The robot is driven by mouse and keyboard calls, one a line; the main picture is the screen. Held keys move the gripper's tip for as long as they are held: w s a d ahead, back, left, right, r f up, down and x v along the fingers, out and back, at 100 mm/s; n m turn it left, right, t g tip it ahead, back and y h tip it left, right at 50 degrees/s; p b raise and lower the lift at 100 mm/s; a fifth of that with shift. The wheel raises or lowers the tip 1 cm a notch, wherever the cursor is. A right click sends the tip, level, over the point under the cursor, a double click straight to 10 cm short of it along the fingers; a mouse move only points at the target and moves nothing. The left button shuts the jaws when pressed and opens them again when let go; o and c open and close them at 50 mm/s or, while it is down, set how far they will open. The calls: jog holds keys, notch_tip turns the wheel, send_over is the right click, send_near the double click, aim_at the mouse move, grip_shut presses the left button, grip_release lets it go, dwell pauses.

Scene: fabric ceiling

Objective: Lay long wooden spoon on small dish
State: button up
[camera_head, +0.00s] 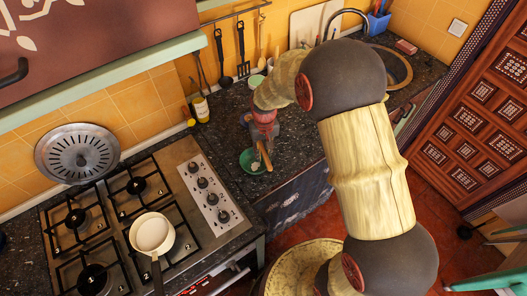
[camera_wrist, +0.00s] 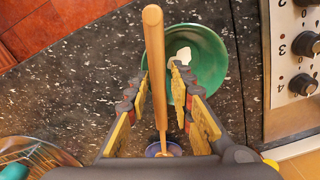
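A long wooden spoon or stick (camera_wrist: 154,50) runs lengthwise between the fingers of my gripper (camera_wrist: 160,80) in the wrist view. Its lower end reaches a small round blue-rimmed thing (camera_wrist: 150,151), mostly hidden by my gripper. The fingers stand apart on both sides of the handle, with a gap seen on the right. A small green dish (camera_wrist: 212,52) with a white patch inside lies on the counter just beyond the fingertips, partly behind the handle. In the head view, my gripper (camera_head: 263,135) points down above the green dish (camera_head: 247,168), with the brown handle (camera_head: 266,160) beside it.
The dark speckled counter (camera_head: 222,125) has free room left of my gripper. A stove (camera_head: 180,240) with a white pan (camera_head: 152,232) stands at the front left. A yellow bottle (camera_head: 201,108) stands near the wall, and a sink (camera_head: 393,66) is at the back right.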

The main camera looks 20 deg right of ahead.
jog(key=shift+o, duration=1.4)
jog(key=shift+r, duration=0.1)
notch_tip(320, 180, up, 12)
jog(key=s+d+r+t+b, duration=0.1)
jog(key=s+r+b, duration=0.3)
jog(key=s, duration=0.8)
jog(key=s+d+r+t+b, duration=0.1)
jog(key=s+r+t+b, duration=0.3)
jog(key=s, duration=0.8)
notch_tip(320, 180, up, 2)
jog(key=shift+r, duration=0.2)
